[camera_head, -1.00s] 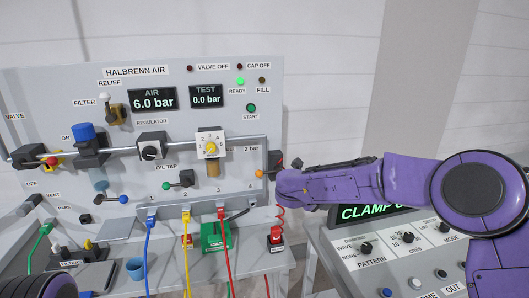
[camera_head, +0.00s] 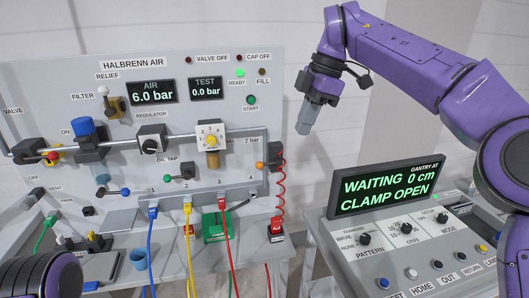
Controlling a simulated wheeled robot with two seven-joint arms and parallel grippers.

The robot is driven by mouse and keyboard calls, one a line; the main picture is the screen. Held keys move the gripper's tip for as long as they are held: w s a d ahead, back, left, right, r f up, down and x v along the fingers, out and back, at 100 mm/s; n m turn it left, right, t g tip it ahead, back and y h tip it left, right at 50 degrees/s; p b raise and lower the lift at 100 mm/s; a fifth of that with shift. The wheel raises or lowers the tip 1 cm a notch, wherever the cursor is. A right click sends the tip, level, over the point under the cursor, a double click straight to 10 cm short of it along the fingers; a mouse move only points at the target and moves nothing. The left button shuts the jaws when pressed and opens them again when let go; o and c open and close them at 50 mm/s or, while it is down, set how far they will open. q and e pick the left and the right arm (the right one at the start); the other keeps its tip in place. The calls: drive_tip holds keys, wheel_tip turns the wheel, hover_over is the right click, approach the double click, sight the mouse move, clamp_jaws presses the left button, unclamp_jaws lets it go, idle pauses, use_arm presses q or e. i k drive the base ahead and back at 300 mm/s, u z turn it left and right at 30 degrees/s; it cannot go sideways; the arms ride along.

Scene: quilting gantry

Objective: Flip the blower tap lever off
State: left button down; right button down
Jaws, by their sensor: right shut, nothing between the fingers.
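A small lever with an orange ball end (camera_head: 260,165) sticks out to the left of a black tap block (camera_head: 276,157) at the right edge of the grey air panel. A red coiled hose (camera_head: 281,190) hangs from this block, so it looks like the blower tap, though I can read no label on it. The lever lies about level. My right gripper (camera_head: 303,130) is shut and empty, pointing down above and to the right of the tap, clear of it. My left gripper is out of view; only part of my left arm shows at the bottom left.
The air panel (camera_head: 225,130) carries other levers and knobs, including a green-knobbed lever (camera_head: 168,178) and a blue-knobbed one (camera_head: 125,191). A console screen (camera_head: 386,188) reading "WAITING 0 cm CLAMP OPEN" stands at the right. Coloured hoses hang below the panel.

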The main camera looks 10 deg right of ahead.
sight(259, 164)
drive_tip(key=i, duration=0.9)
